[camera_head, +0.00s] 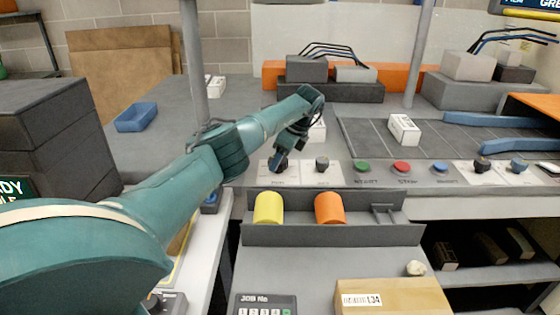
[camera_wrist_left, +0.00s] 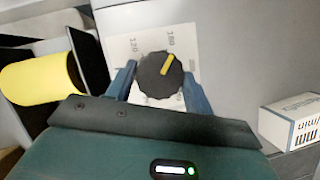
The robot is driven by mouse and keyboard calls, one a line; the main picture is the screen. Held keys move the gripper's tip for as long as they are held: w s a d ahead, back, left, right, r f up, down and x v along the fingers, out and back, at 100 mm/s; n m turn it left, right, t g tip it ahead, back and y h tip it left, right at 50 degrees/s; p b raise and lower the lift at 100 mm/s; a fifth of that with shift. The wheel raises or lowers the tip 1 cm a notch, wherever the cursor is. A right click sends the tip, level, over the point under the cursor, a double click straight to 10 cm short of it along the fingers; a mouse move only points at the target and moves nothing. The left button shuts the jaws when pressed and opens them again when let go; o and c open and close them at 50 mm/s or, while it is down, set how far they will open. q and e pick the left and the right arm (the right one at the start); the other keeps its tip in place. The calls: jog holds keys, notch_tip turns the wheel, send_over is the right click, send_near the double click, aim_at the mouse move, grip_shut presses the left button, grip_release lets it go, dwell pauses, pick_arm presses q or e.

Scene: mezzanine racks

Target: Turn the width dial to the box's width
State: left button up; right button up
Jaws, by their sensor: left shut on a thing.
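My left gripper (camera_head: 279,163) reaches down to the leftmost dial on the front panel. In the left wrist view, its two fingers (camera_wrist_left: 159,84) are closed on the sides of a dark round dial (camera_wrist_left: 152,78). The dial's yellow pointer mark points up and slightly right, near a number that looks like 150. A number like 120 shows at the upper left of the white scale plate (camera_wrist_left: 122,48); the lower scale is partly hidden. In the head view, a cardboard box (camera_head: 395,300) with a white label stands at the bottom right. My right gripper is not in view.
A second dark dial (camera_head: 322,163) sits to the right, then green (camera_head: 362,166), red (camera_head: 402,167) and blue (camera_head: 440,167) buttons. A small white box (camera_head: 404,129) lies on the dark conveyor.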

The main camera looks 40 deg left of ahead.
pick_arm(q)
jog(key=shift+n, duration=0.4)
jog(key=shift+b, duration=0.3)
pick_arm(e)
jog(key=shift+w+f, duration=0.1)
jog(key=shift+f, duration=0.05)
pick_arm(q)
jog(key=shift+r+n+g, duration=0.1)
jog(key=shift+n+g, duration=0.2)
jog(key=o, duration=1)
jog(key=shift+c, duration=0.2)
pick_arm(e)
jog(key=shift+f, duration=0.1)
